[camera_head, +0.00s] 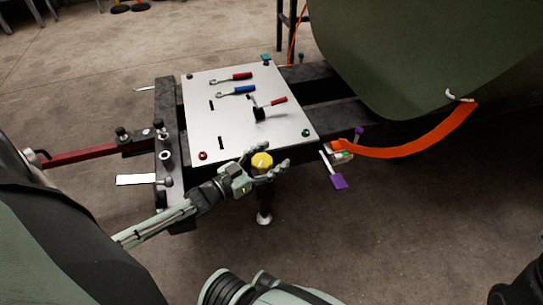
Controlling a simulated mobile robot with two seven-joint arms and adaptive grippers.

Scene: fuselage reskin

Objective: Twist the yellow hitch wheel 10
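The yellow hitch wheel (262,160) is a small knob on top of a dark upright post below the front edge of the metal plate. My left gripper (269,157) reaches in from the lower left, with one finger on the far side of the wheel and the other on the near side. The wheel lies between the fingers and seems to fill much of the gap. I cannot tell whether the fingers press on it. The post runs down to a pale foot (264,219) near the floor. I do not see my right gripper.
The metal plate (235,130) carries red and blue wrenches (236,91) and a red-handled tool (271,106). A red bar (85,155) sticks out left. An orange strap (415,150) hangs from the green fuselage (440,45). A purple-ended lever (339,181) sits right of the wheel.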

